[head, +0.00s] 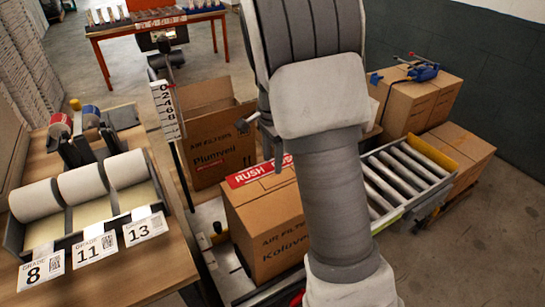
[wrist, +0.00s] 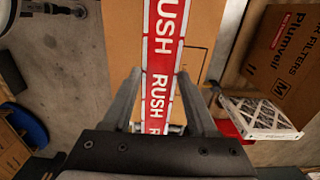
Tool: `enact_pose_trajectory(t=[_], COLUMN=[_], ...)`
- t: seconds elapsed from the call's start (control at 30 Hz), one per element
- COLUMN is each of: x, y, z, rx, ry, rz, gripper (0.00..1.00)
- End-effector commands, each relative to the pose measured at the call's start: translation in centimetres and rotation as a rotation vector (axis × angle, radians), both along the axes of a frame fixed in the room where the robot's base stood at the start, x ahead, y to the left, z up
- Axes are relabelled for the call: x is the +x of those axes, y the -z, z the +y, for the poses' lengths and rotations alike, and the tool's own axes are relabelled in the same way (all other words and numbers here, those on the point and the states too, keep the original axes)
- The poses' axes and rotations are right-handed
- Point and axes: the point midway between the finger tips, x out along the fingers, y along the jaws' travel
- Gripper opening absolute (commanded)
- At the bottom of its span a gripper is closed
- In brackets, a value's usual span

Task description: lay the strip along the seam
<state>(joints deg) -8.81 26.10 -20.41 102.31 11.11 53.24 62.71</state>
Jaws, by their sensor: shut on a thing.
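The strip is red with white RUSH lettering. In the head view the strip (head: 258,171) shows at the top of a brown carton (head: 262,236) marked AIR FILTER, and my arm hides its right part. In the wrist view the strip (wrist: 163,38) runs lengthwise over brown cardboard (wrist: 196,45) and back between my fingers. My gripper (wrist: 159,73) is shut on the strip's near part. The seam cannot be made out, and I cannot tell how much of the strip touches the carton.
The carton is by a roller conveyor (head: 405,172). An open Plumvell carton (head: 222,150) stands behind it. A wooden bench (head: 120,268) at left holds white rolls (head: 82,183) with grade cards. More cartons (head: 405,103) are stacked at right. A pleated filter (wrist: 262,115) shows in the wrist view.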

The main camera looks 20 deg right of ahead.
Motion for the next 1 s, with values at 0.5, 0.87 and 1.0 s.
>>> enact_pose_trajectory(t=[0.5, 0.87, 1.0], x=[0.0, 0.0, 0.0], y=[5.7, 8.8, 9.2], z=[0.0, 0.0, 0.0], rx=[0.000, 0.000, 0.000], ry=[0.000, -0.001, -0.001], rz=[0.002, 0.001, 0.001], gripper=[0.25, 0.25, 0.25])
